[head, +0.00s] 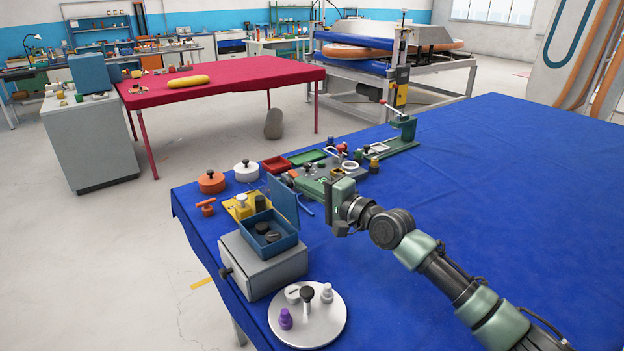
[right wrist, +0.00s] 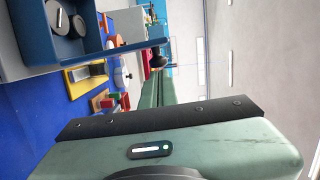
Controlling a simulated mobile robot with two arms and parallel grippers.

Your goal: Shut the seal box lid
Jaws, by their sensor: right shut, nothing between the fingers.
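The seal box (head: 268,243) is a small blue open-topped box on a grey cabinet near the table's left edge. Its blue lid (head: 283,200) stands upright, open, on the box's right side. Dark round pieces lie inside. In the right wrist view the box (right wrist: 75,48) is at top left, and the lid (right wrist: 120,49) shows nearly edge-on with a black knob (right wrist: 158,59). My right gripper (head: 312,188) is shut and empty, right of the lid on its outer side; its green fingers (right wrist: 157,90) show close to the knob, apparently apart from it. My left gripper is not in view.
A round silver plate (head: 325,325) with small knobs stands in front of the grey cabinet (head: 265,270). An orange pot (head: 211,182), a white pot (head: 246,170), a yellow tray (head: 240,207) and a red tray (head: 276,164) lie behind. The blue-covered table (head: 500,200) is clear to the right.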

